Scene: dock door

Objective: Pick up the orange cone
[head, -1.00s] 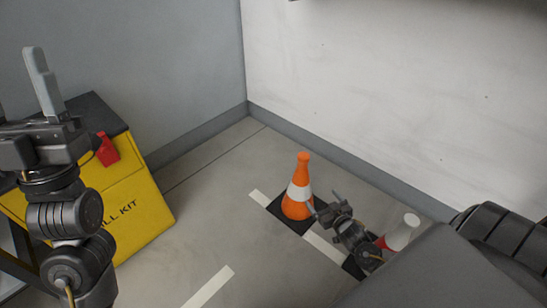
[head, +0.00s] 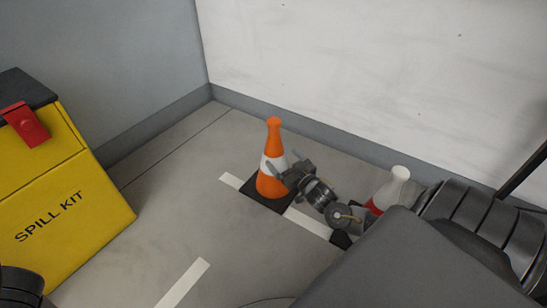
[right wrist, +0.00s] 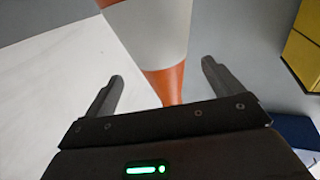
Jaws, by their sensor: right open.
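The orange cone (head: 274,140) with a white band stands upright on its black square base in the head view. My right gripper (head: 284,168) is at the cone's right side, level with the white band and lower orange part. In the right wrist view the cone (right wrist: 158,32) lies between and beyond the two spread fingers (right wrist: 162,72), which show no contact with it. The right gripper is open and empty. My left gripper is outside the head view.
A yellow spill kit box (head: 70,215) with a red latch (head: 26,124) stands at the left. A white-and-red cone (head: 396,186) stands right of my right gripper, partly hidden by my arm. Walls meet behind the orange cone. White floor stripes (head: 184,283) mark the open floor in front.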

